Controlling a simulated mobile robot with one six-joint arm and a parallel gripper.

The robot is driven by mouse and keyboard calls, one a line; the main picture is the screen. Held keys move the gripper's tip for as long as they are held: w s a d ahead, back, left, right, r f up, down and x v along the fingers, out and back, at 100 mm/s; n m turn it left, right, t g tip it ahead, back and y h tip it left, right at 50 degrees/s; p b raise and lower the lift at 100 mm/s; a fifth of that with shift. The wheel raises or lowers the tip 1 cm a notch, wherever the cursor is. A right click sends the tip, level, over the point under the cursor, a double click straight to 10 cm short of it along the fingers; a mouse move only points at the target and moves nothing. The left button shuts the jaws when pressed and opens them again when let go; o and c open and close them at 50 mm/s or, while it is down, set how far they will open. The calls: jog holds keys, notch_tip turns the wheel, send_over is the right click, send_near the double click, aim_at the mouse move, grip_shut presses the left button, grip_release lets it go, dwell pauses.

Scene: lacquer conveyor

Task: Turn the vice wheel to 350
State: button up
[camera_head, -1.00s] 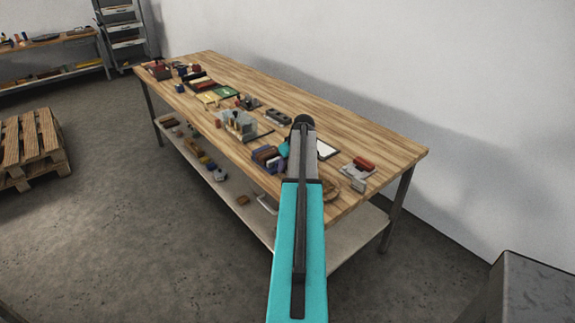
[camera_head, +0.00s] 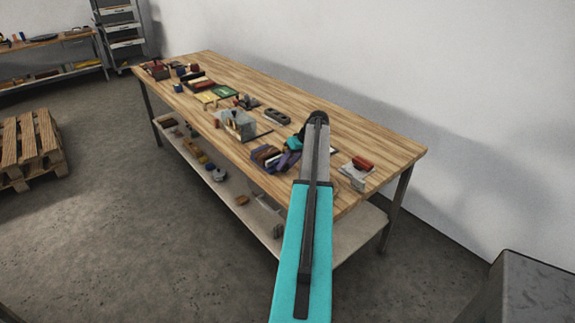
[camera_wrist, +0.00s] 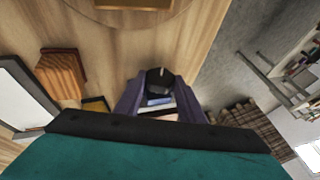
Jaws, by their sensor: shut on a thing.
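In the wrist view my gripper (camera_wrist: 160,107) points away from the camera with its two purple fingers closed around a small dark round piece, which I take to be the vice wheel (camera_wrist: 160,80). A short pale mark shows at its far edge. Pale and bluish parts lie between the fingers below it. In the head view my gripper (camera_head: 287,160) is low over the near right part of the workbench, partly behind my teal and grey arm. The wheel cannot be made out there, and no number is readable.
The wooden workbench (camera_head: 345,135) holds several small items to the left, including a clear grey box (camera_head: 238,124). A red block on a grey base (camera_head: 361,164) is to the right of my arm. A wall runs behind. A pallet (camera_head: 30,147) stands on the floor at left.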

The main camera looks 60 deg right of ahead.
jog(key=shift+s+d+m+t+y, duration=0.1)
jog(key=shift+d+m+t+y, duration=0.3)
jog(key=shift+y, duration=0.7)
jog(key=o, duration=0.9)
jog(key=shift+o, duration=0.7)
jog(key=shift+a+f, duration=0.1)
jog(key=b+v, duration=0.4)
jog(key=v, duration=1)
jog(key=shift+f, duration=0.15)
